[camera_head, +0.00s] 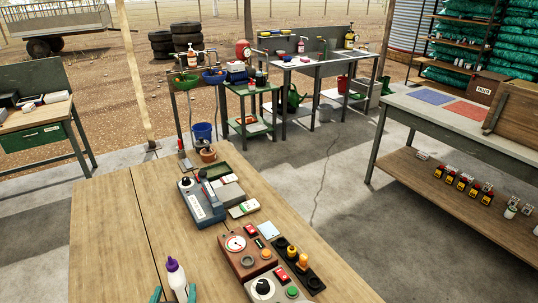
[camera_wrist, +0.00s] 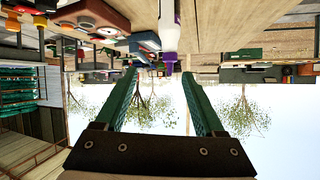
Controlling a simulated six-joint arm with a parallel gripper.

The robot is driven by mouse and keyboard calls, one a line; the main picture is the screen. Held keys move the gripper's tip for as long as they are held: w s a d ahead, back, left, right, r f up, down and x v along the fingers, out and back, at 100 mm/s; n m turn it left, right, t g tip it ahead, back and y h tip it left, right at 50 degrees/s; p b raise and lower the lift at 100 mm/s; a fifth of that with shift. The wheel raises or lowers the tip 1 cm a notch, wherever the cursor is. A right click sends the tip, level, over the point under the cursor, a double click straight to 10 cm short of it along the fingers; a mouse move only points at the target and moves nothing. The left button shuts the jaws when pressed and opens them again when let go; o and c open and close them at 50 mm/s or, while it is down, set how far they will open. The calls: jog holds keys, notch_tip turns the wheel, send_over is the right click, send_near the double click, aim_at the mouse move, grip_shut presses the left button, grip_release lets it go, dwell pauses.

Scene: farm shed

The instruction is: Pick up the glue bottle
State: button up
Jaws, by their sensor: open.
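The glue bottle (camera_head: 177,278) is white with a purple cap and stands upright at the near part of the wooden table, at the bottom edge of the head view. In the wrist view, which is upside down, the glue bottle (camera_wrist: 167,24) shows its body at the top edge and its purple collar and nozzle hanging down. My gripper (camera_head: 174,294) has green fingers, open on either side of the bottle in the head view. In the wrist view my gripper (camera_wrist: 159,74) is open and empty, with the nozzle between the fingertips, nearer the right one. I see no contact.
The wooden table (camera_head: 112,236) is bare left of the bottle. To the right stand a brown box with a dial (camera_head: 247,250), a grey device (camera_head: 203,204) and a black strip with yellow knobs (camera_head: 298,267). A terracotta pot (camera_head: 208,154) is at the far end.

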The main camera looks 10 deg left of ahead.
aim_at(174, 259)
jog(key=shift+n+t, duration=0.5)
jog(key=x, duration=0.5)
jog(key=a+x, duration=0.1)
jog(key=x, duration=0.4)
jog(key=s+a+x, duration=0.1)
jog(key=x, duration=0.4)
jog(key=shift+a, duration=0.1)
grip_shut()
